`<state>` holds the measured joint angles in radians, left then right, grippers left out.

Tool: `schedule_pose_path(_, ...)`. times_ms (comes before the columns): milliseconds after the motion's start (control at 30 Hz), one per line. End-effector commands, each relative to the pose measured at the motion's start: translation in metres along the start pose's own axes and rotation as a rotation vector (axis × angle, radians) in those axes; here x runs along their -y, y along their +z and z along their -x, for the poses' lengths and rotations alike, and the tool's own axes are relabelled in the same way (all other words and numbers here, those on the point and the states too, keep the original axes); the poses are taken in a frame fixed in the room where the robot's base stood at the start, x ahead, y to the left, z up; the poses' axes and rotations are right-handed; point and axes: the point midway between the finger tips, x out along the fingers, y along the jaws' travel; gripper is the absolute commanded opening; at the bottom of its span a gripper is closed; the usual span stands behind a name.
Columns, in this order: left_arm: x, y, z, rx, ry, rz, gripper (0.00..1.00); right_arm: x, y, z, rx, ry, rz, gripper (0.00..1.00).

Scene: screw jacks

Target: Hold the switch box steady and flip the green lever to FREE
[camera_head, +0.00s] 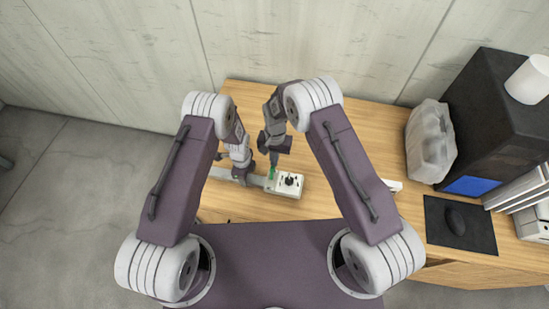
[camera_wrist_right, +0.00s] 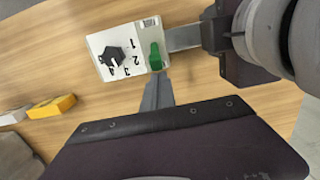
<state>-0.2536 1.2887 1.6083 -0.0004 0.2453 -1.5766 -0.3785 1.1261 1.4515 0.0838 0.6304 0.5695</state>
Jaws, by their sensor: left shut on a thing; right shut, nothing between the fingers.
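The white switch box (camera_head: 289,184) lies on the wooden table, with a black knob (camera_wrist_right: 112,57) and the printed numbers 1 to 4 on its face. The green lever (camera_wrist_right: 155,58) is at the box's edge nearest my left gripper; it also shows in the head view (camera_head: 271,174). My left gripper (camera_wrist_right: 180,39) is shut on that edge of the switch box. My right gripper (camera_wrist_right: 159,82) is shut and empty, its fingertips at the lower end of the green lever. Whether they touch it I cannot tell. No FREE marking is readable.
A yellow and white object (camera_wrist_right: 52,106) lies on the table apart from the box. In the head view a clear plastic container (camera_head: 430,142), a black cabinet (camera_head: 495,115) and a dark mat with a mouse (camera_head: 458,222) stand at the right. The table behind the box is clear.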

Motion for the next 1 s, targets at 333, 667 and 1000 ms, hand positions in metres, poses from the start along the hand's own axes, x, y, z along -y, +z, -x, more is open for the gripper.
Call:
schedule_pose_path(333, 0.001, 0.0, 0.001, 0.0, -0.003, 0.001, 0.0, 0.0, 0.004, 0.003, 0.0, 0.0, 0.001, 0.0)
schedule_pose_path(667, 0.001, 0.0, 0.001, 0.0, -0.003, 0.002, 0.0, -0.001, 0.021, 0.009, -0.018, 0.008, 0.002, 0.0)
schedule_pose_path(1000, 0.001, 0.0, 0.001, 0.0, -0.003, 0.001, 0.0, 0.0, 0.038, 0.012, -0.126, 0.001, 0.001, 0.0)
